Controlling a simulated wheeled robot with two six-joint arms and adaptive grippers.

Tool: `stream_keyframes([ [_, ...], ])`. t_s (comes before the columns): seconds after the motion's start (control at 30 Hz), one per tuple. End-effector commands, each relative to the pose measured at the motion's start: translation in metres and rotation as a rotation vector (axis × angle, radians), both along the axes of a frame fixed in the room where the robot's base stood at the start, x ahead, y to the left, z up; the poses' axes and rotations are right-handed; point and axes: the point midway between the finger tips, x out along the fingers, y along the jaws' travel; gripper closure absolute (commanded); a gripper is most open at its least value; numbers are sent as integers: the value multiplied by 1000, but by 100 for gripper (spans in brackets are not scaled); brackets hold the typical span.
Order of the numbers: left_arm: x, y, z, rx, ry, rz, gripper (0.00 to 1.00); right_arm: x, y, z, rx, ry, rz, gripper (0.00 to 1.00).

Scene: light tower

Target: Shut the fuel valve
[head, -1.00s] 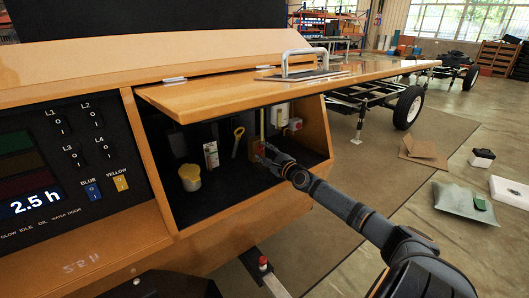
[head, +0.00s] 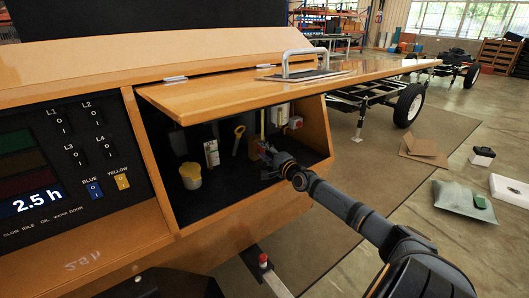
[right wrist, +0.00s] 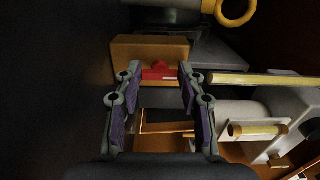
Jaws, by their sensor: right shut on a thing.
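The fuel valve, an orange-brown block (head: 254,148), stands inside the open side compartment. In the right wrist view it shows as a block (right wrist: 150,48) with a small red handle (right wrist: 160,72) on its face. My right gripper (right wrist: 160,74) reaches in from the right, with one fingertip on each side of the red handle, and is shut on it. In the head view my right gripper (head: 268,152) is small and partly hides the valve. The handle's exact angle is hard to tell. My left gripper is not in view.
The raised orange lid (head: 270,90) hangs over the compartment. Inside are a yellow-lidded jar (head: 190,176), a white bottle (head: 212,153), a yellow ring-ended dipstick (head: 238,138) and a red-and-white box (head: 295,122). A yellow rod (right wrist: 260,79) runs close right of the fingers.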

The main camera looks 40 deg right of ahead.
Motion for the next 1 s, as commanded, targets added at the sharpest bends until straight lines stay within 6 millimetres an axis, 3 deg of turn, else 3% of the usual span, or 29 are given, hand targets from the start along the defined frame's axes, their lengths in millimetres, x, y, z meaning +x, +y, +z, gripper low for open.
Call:
stream_keyframes([
  [0.4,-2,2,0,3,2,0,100,0,0,-2,-9,5,1,92],
  [0.43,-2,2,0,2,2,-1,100,0,0,-2,-9,5,1,59],
  [0.6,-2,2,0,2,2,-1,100,0,0,-2,-8,4,1,38],
  [1.0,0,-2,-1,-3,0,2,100,0,0,0,70,-7,0,38],
])
